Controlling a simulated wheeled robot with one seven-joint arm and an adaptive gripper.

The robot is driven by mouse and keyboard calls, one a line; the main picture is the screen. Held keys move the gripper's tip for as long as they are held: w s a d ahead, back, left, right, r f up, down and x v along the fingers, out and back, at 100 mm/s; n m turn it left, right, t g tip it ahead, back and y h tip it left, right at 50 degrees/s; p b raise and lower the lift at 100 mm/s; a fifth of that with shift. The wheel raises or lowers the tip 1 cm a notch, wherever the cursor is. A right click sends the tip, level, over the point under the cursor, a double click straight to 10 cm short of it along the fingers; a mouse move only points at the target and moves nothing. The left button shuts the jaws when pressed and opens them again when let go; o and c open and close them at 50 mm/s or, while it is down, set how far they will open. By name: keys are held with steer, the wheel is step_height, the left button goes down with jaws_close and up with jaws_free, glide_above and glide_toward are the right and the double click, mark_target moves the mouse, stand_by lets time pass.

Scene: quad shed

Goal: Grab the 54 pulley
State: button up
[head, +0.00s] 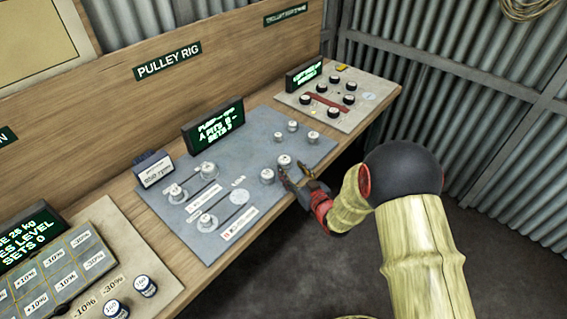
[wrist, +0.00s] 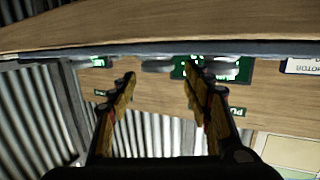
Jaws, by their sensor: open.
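Several small grey metal pulleys stand on the blue-grey pulley rig board (head: 160,205). Their numbers are too small to read, so I cannot tell which is the 54 pulley. Two pulleys near the board's front edge, a left one (head: 267,176) and a farther one (head: 284,160), are closest to my gripper (head: 291,172). My gripper is open at the front edge, just right of the left one. In the wrist view, which is upside down, the fingers (wrist: 160,78) are apart with nothing clearly between them. A blurred grey pulley (wrist: 158,66) shows beyond the gap.
A lit green display (head: 213,125) and a small rpm box (head: 155,170) stand behind the board. A knob panel (head: 338,100) is at the right. Floor lies open in front of the bench.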

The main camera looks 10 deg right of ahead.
mark_target(288, 164)
steer(key=b+x, duration=0.2)
steer(key=x, duration=0.4)
steer(key=shift+w+d+f, duration=0.1)
steer(key=shift+f, duration=0.1)
steer(key=shift+w+r, duration=0.1)
steer(key=shift+w, duration=0.15)
steer(key=shift+c, duration=0.7)
steer(key=c, duration=0.9)
